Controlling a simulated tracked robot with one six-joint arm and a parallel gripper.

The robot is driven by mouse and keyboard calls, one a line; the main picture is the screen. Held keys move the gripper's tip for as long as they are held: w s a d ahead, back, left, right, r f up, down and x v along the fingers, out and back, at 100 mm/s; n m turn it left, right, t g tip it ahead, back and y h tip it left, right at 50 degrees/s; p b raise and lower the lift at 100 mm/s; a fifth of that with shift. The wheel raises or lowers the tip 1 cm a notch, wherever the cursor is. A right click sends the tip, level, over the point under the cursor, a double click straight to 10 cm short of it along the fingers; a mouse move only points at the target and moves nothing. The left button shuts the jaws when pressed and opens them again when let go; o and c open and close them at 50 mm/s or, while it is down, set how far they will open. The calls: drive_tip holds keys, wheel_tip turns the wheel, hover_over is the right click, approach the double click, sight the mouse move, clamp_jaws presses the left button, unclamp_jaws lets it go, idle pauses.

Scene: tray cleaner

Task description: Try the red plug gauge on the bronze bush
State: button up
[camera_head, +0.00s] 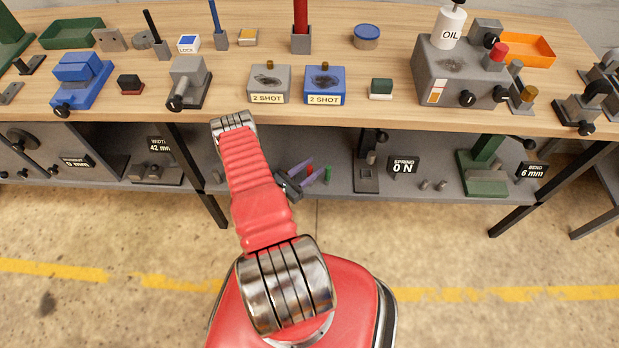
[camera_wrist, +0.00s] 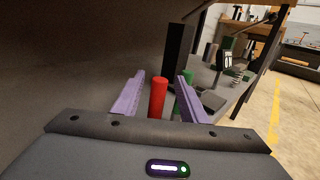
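A red upright cylinder, which looks like the red plug gauge (camera_wrist: 158,98), stands between the two purple fingers of my gripper (camera_wrist: 160,78) in the wrist view. Gaps show on both sides of it, so the gripper is open around it. In the head view my gripper (camera_head: 316,168) is at the lower shelf, with the red gauge (camera_head: 310,169) partly hidden by the fingers. A green cylinder (camera_head: 328,175) stands just to the right; it also shows behind the right finger in the wrist view (camera_wrist: 188,78). A bronze-coloured ring, probably the bronze bush (camera_head: 527,94), sits on the bench at the right.
The bench top (camera_head: 400,107) overhangs the lower shelf (camera_head: 345,185). A grey oil-bottle machine (camera_head: 455,75) is beside the bush. The floor in front is clear.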

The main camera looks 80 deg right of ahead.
drive_tip(key=shift+x, duration=1.6)
drive_tip(key=shift+c, duration=0.6)
clamp_jaws()
drive_tip(key=shift+w, duration=0.1)
